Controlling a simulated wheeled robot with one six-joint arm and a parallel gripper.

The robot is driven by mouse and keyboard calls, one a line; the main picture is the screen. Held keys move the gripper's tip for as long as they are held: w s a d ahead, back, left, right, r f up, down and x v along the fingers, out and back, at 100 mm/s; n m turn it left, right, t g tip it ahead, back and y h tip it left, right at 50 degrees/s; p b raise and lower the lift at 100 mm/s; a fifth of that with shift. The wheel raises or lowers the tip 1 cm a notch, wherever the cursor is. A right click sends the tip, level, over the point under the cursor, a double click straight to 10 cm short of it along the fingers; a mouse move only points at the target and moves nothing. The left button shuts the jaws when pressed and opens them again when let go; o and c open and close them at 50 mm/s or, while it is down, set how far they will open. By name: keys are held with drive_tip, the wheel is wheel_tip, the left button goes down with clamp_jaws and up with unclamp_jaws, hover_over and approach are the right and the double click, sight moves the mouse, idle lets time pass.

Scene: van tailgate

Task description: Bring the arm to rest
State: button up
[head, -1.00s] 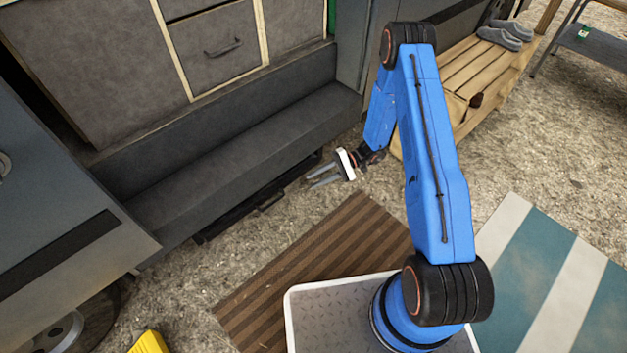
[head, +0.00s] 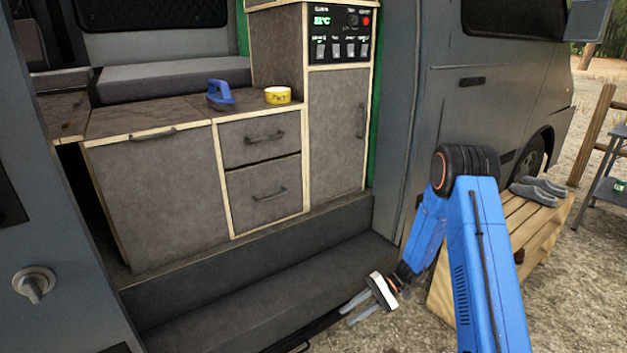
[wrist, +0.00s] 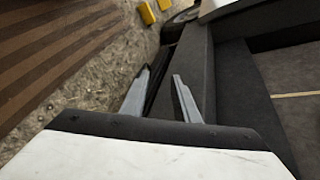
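My gripper (head: 350,309) is at the end of my blue arm, low in front of the van's step. In the wrist view the two grey fingers (wrist: 160,75) stand apart with nothing between them, so it is open and empty. The arm is bent, with its elbow raised and its forearm pointing down to the left. The gripper appears clear of the step, though the exact gap is hard to judge.
The grey step (head: 270,305) runs below the cabinet drawers (head: 262,165). A blue-handled item (head: 220,95) and a yellow tape roll (head: 278,96) sit on the counter. A wooden bench (head: 525,230) with grey slippers (head: 539,188) stands at right.

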drive_tip(key=s+d+r+n+t+h, duration=0.15)
drive_tip(key=s+r, duration=0.25)
drive_tip(key=r, duration=0.4)
drive_tip(key=s+d+r+h, duration=0.3)
drive_tip(key=s+r, duration=0.2)
drive_tip(key=r, duration=0.4)
drive_tip(key=s+d+r+n+t+h, duration=0.15)
drive_tip(key=s+r, duration=0.25)
drive_tip(key=r, duration=0.4)
drive_tip(key=s+d+r+t+h, duration=0.3)
drive_tip(key=s+d+r, duration=0.2)
drive_tip(key=s, duration=0.4)
drive_tip(key=s+d+r+m+t+h, duration=0.1)
drive_tip(key=s+d+r+t+h, duration=0.2)
drive_tip(key=s, duration=0.6)
wheel_tip(320, 180, up, 4)
drive_tip(key=shift+s+d+f+m+t+h, duration=0.3)
drive_tip(key=shift+d+t, duration=0.3)
drive_tip(key=shift+d, duration=0.4)
drive_tip(key=shift+d, duration=0.2)
drive_tip(key=shift+a, duration=0.15)
